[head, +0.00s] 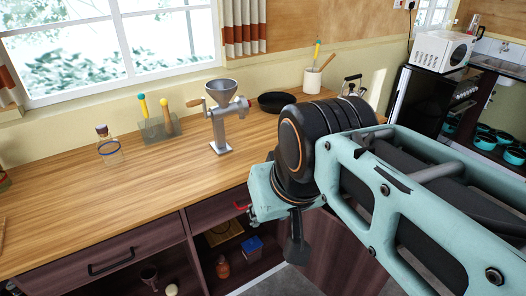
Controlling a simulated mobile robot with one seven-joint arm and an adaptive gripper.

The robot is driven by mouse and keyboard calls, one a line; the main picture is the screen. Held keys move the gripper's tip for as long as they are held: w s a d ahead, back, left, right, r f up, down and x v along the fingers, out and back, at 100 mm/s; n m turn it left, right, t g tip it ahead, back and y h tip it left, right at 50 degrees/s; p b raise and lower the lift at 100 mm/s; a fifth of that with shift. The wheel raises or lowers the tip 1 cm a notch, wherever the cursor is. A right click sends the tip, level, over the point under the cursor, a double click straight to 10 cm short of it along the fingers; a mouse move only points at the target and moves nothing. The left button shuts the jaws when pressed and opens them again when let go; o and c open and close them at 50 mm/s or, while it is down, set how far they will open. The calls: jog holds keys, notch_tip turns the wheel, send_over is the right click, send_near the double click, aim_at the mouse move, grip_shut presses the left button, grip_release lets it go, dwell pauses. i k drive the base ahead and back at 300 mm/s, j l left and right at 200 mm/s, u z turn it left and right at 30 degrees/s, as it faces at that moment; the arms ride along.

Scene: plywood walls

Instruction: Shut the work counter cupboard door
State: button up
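The work counter (90,205) has a wooden top and dark brown fronts. Below its drawers the cupboard is open, showing shelves (205,262) with objects inside. A dark brown panel (340,262), which looks like the cupboard door standing open, is at the lower right, partly hidden by my arm. Grey floor shows between it and the cupboard. My gripper (296,250) points down in front of the counter, just left of the panel's visible part. Its dark fingers overlap in this view, so I cannot tell whether they are open or touching the panel.
A metal grinder (221,125), a black pan (277,102), a glass bottle (109,150) and a utensil holder (158,130) stand on the counter. A blue box (252,247) and a reddish bottle (222,267) are inside the cupboard. A white microwave (440,50) is at the back right.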

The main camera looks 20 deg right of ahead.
aim_at(340, 264)
jog(key=k+l+u, duration=0.2)
jog(key=l, duration=0.25)
jog(key=k+l+u, duration=0.15)
jog(key=k+l, duration=0.15)
jog(key=l, duration=0.15)
jog(key=k+l+u, duration=0.2)
jog(key=l, duration=0.25)
jog(key=k+l+u, duration=0.1)
jog(key=l, duration=0.25)
jog(key=k+l+u, duration=0.15)
jog(key=l, duration=0.2)
jog(key=k+l+u, duration=0.1)
jog(key=l, duration=0.25)
jog(key=k+l+u, duration=0.25)
jog(key=l, duration=0.3)
jog(key=k+l, duration=0.15)
jog(key=l, duration=0.25)
jog(key=k+l+u, duration=0.15)
jog(key=l, duration=0.25)
jog(key=k+l, duration=0.15)
jog(key=l, duration=0.25)
jog(key=k+l+u, duration=0.15)
jog(key=l, duration=0.2)
jog(key=k+l, duration=0.15)
jog(key=l, duration=0.25)
jog(key=i+l+u, duration=0.35)
jog(key=i+l, duration=0.2)
jog(key=i, duration=0.15)
